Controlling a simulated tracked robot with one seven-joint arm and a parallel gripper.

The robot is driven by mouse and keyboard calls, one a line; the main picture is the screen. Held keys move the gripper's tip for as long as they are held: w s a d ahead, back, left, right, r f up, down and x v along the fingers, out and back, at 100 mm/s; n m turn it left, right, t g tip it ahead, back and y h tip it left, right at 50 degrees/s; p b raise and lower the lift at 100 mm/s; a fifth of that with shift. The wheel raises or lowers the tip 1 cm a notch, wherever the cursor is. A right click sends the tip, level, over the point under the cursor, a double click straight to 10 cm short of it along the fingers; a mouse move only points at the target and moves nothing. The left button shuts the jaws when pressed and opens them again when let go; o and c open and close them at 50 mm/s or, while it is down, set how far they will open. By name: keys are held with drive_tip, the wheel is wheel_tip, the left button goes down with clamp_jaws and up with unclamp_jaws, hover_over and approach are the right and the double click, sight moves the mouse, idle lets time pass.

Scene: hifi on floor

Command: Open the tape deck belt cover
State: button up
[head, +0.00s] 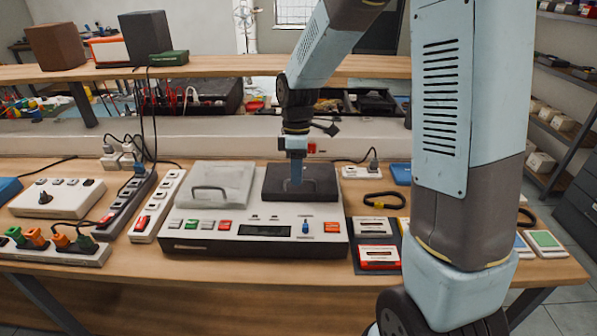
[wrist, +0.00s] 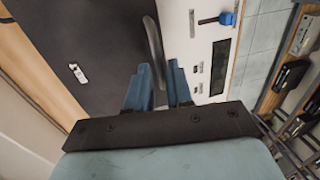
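The tape deck (head: 190,237) is a pale grey box with a dark front, on the workbench. A light grey lid (head: 218,182) with a dark handle covers its top left. A dark lid (head: 325,180) lies flat on its top right; it fills much of the left of the wrist view (wrist: 95,35). My gripper (head: 296,182) points down over the dark lid. In the wrist view, the black handle (wrist: 151,40) of this lid runs into the narrow gap between my blue fingertips (wrist: 159,68). Whether the fingers press on it is unclear.
Power strips (head: 155,208) and a white socket box (head: 57,197) stand left of the deck. Cassettes (head: 378,257) and a black loop (head: 384,200) lie to its right. A raised shelf (head: 215,66) runs behind. Bare wood shows along the bench's front edge.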

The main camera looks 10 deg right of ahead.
clamp_jaws()
idle(0.9)
